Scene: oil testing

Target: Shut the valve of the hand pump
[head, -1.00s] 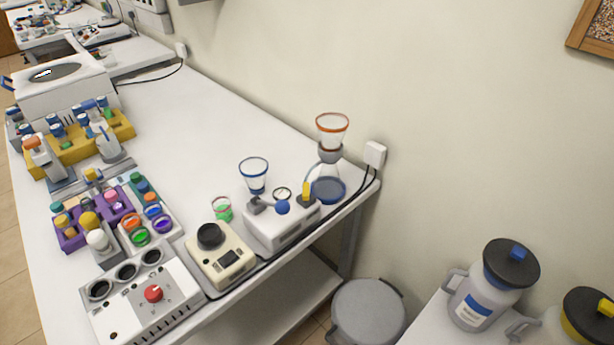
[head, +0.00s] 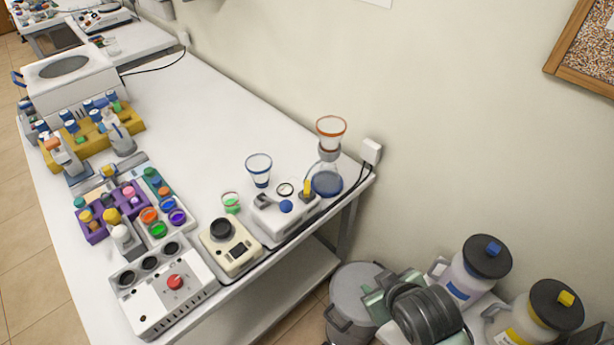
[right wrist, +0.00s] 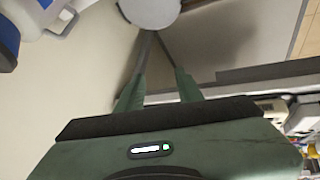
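The hand pump (head: 290,217) is a white box on the front right of the bench, with a blue knob, a round gauge and a grey fitting on top. Its yellow valve lever (head: 307,188) stands roughly upright at the back right of the box. A flask with an orange-rimmed funnel (head: 329,160) stands just behind it. My right gripper (head: 378,302) is low at the bottom right, beyond the bench's edge and well apart from the pump. In the right wrist view its two green fingers (right wrist: 160,80) are apart with nothing between them. My left gripper is out of view.
A grey lidded bin (head: 352,288) stands on the floor beside the bench. Two large jugs, one with a blue-knobbed lid (head: 487,256), stand at the right. A beige device (head: 230,246) sits left of the pump, and a cable runs along the bench edge.

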